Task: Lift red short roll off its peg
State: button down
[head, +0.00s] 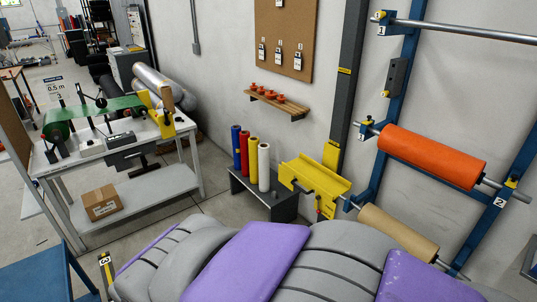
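The red short roll (244,154) stands upright in a row of short rolls on a low dark stand (270,205) by the wall. A blue roll (236,147) is to its left, and a yellow roll (253,158) and a white roll (264,166) are to its right. The rolls stand close together. The peg under the red roll is hidden. My gripper does not show in this view.
A yellow bracket (312,176) stands right of the rolls. A blue rack (410,50) holds an orange roll (432,157) and a tan roll (398,232). A workbench (130,190) with a cardboard box (102,200) is at left. Floor shows between bench and stand.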

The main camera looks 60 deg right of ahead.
aim_at(244, 135)
jog(key=z, duration=1.7)
jog(key=i+j, duration=0.2)
jog(key=i, duration=0.35)
jog(key=i+j, duration=0.25)
jog(key=i, duration=0.3)
jog(key=i+j+z, duration=0.1)
jog(key=i, duration=0.45)
jog(key=i+j, duration=0.4)
jog(key=i, duration=0.15)
jog(key=i+j+z, duration=0.1)
jog(key=i+j, duration=0.15)
jog(key=i, duration=0.3)
jog(key=i+j, duration=0.3)
jog(key=i, duration=0.2)
jog(key=i+j, duration=0.3)
jog(key=i, duration=0.25)
